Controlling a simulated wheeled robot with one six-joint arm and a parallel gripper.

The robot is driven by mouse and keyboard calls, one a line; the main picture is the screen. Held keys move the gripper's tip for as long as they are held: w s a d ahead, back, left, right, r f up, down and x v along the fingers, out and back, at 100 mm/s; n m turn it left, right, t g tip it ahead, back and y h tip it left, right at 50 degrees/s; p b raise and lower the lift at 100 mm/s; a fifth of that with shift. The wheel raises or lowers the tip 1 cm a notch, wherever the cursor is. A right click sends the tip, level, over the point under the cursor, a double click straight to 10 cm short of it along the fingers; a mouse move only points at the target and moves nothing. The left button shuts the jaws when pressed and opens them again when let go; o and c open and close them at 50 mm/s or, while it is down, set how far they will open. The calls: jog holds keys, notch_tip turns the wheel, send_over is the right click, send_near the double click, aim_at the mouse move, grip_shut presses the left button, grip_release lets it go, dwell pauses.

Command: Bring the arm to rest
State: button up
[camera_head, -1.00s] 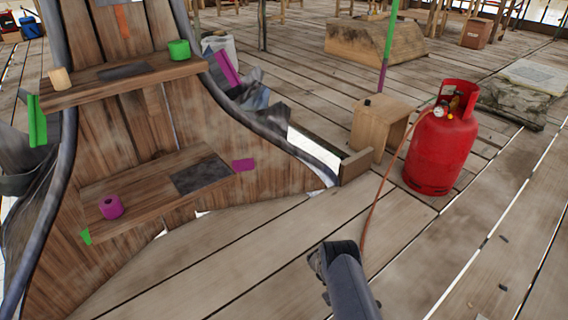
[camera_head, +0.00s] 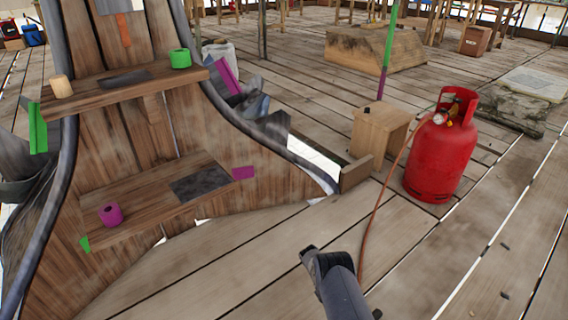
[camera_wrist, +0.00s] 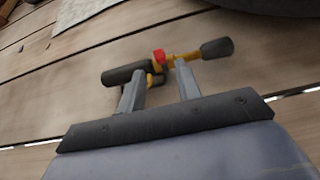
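My gripper (camera_wrist: 160,68) shows in the wrist view with its two grey fingers apart. A torch-like tool (camera_wrist: 190,56) with black ends, a yellow middle and a red knob lies across the fingertips, longer than the gap between them. I cannot tell whether the fingers touch it. Plank floor shows behind it. In the head view, a dark part of my arm (camera_head: 335,280) reaches up from the bottom edge over bare planks. The gripper's fingers cannot be made out there.
A red gas cylinder (camera_head: 437,160) stands at right, its orange hose (camera_head: 378,210) running down behind my arm. A wooden spire structure (camera_head: 140,140) with shelves fills the left.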

jog(key=v, duration=0.5)
jog(key=x, duration=1)
jog(key=shift+s+d+f, duration=0.15)
jog(key=shift+s+d, duration=0.05)
jog(key=shift+s, duration=0.1)
jog(key=shift+s+d+r+t+y, duration=0.15)
jog(key=shift+t+y, duration=0.2)
jog(key=shift+t, duration=0.1)
jog(key=shift+s+d+r+t+y, duration=0.1)
jog(key=shift+s+d+t+y, duration=0.05)
jog(key=shift+t+y, duration=0.25)
jog(key=shift+s+d+r+t+y, duration=0.1)
jog(key=shift+s+d+t+y, duration=0.25)
jog(key=shift+t+y, duration=0.4)
jog(key=shift+s+d+r+t+y, duration=0.15)
jog(key=shift+s+t+y, duration=0.3)
jog(key=shift+t, duration=0.45)
jog(key=t+y+p, duration=0.1)
jog(key=p, duration=0.1)
jog(key=shift+s+d+p, duration=0.35)
jog(key=shift+p, duration=0.05)
jog(key=t+p, duration=0.1)
jog(key=y+p, duration=0.1)
jog(key=shift+s+d+f+t+p, duration=0.1)
jog(key=shift+s+d+t+p, duration=0.1)
jog(key=shift+s+t+p, duration=0.2)
jog(key=shift+s+f+t+y+p, duration=0.15)
jog(key=shift+f+t+y+p, duration=0.15)
jog(key=shift+t+y, duration=0.35)
